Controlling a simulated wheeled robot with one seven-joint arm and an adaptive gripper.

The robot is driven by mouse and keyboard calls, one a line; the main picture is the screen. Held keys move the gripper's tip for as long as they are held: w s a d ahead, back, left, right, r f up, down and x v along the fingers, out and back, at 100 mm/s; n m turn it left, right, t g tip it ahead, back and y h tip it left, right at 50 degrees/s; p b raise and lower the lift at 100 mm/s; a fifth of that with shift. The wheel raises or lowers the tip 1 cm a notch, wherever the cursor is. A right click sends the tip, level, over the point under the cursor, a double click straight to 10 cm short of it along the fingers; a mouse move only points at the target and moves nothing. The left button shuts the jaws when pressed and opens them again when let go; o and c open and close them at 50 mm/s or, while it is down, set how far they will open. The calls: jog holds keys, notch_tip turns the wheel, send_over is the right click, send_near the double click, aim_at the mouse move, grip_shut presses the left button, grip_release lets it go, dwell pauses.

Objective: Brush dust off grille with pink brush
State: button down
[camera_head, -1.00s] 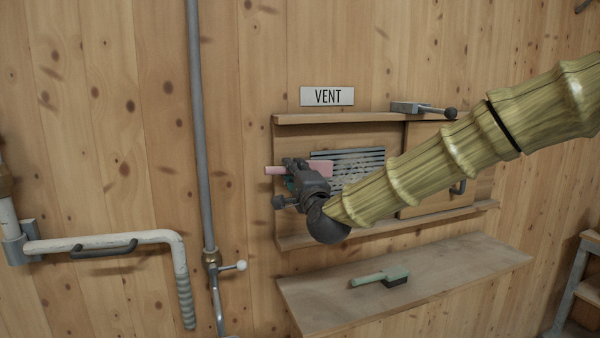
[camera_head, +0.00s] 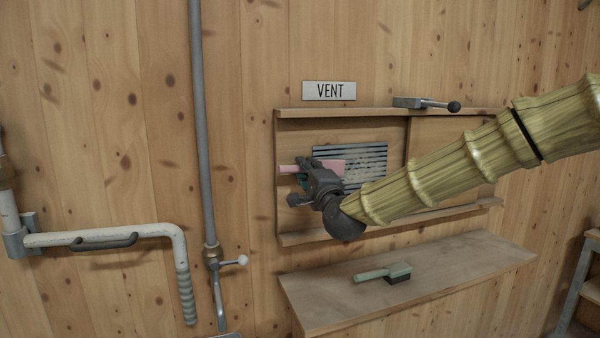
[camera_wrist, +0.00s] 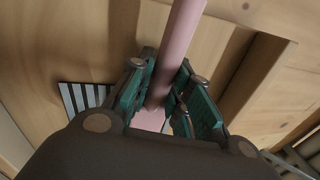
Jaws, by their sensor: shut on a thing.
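My gripper (camera_head: 306,178) is shut on the pink brush (camera_head: 331,167), held level in front of the left part of the grille in the head view. The brush's handle points left and its head lies over the grille's left side. The handle also shows between the green finger pads in the wrist view (camera_wrist: 177,50). The grille (camera_head: 368,158) has dark slats with pale dust patches on its middle and lower parts. Its lower left is hidden by my gripper and arm. I cannot tell whether the bristles touch the slats.
A green brush (camera_head: 384,273) lies on the wooden shelf (camera_head: 440,280) below. A sliding wooden panel (camera_head: 430,140) stands right of the grille, under a grey latch (camera_head: 425,104). A VENT sign (camera_head: 329,91) hangs above. A vertical pipe (camera_head: 202,130) and a white bent pipe (camera_head: 110,236) are at left.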

jog(key=shift+w+d, duration=0.15)
jog(key=shift+d, duration=0.35)
jog(key=shift+d, duration=0.1)
jog(key=shift+w+d+r+b, duration=0.1)
jog(key=shift+w+d+b, duration=0.2)
jog(key=shift+d, duration=0.5)
jog(key=shift+w+d+b, duration=0.15)
jog(key=shift+w+d, duration=0.2)
jog(key=shift+d, duration=0.4)
jog(key=shift+w+d+b, duration=0.6)
jog(key=shift+w+d, duration=0.25)
jog(key=shift+d, duration=1.5)
jog(key=shift+w+d+b, duration=0.55)
jog(key=shift+w+d, duration=0.25)
jog(key=shift+d, duration=1.5)
jog(key=shift+w+d+b, duration=0.6)
jog(key=shift+w+d, duration=0.25)
jog(key=shift+d, duration=1.5)
jog(key=shift+f+b, duration=0.65)
jog(key=shift+f, duration=0.15)
jog(key=s+a+b, duration=0.1)
jog(key=s+a, duration=0.1)
jog(key=a, duration=0.5)
jog(key=shift+s, duration=0.35)
jog(key=shift+a, duration=0.25)
